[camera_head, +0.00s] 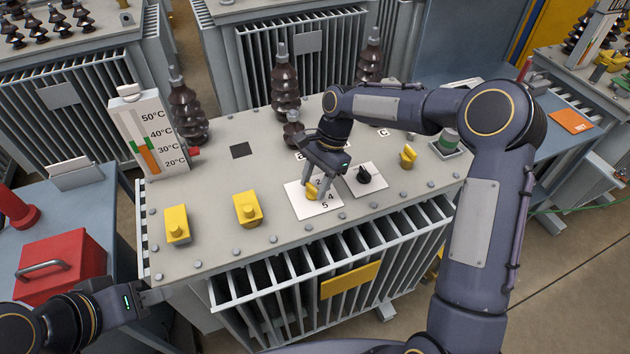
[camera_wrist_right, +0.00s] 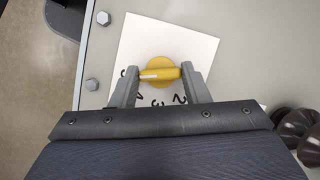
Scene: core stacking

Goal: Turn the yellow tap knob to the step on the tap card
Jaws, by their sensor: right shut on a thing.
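The yellow tap knob (camera_head: 312,190) sits on a white numbered plate (camera_head: 296,203) on the transformer's top. My right gripper (camera_head: 319,194) is shut on the knob, seen from above in the right wrist view (camera_wrist_right: 160,74), with one finger at each end of its bar. The knob's white mark is at its left end there, pointing towards a partly hidden digit. The digits 4, 3 and 2 show along the lower side. My left gripper (camera_head: 150,295) is at the lower left, away from the knob; its fingers are too small to judge. I cannot identify a readable tap card.
A black knob on a white plate (camera_head: 377,184) is just right of the tap plate. Yellow blocks (camera_head: 247,209) stand to the left, and a yellow knob (camera_head: 408,156) to the right. Brown insulators (camera_head: 286,90) rise behind. A thermometer board (camera_head: 150,130) and red box (camera_head: 60,262) are left.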

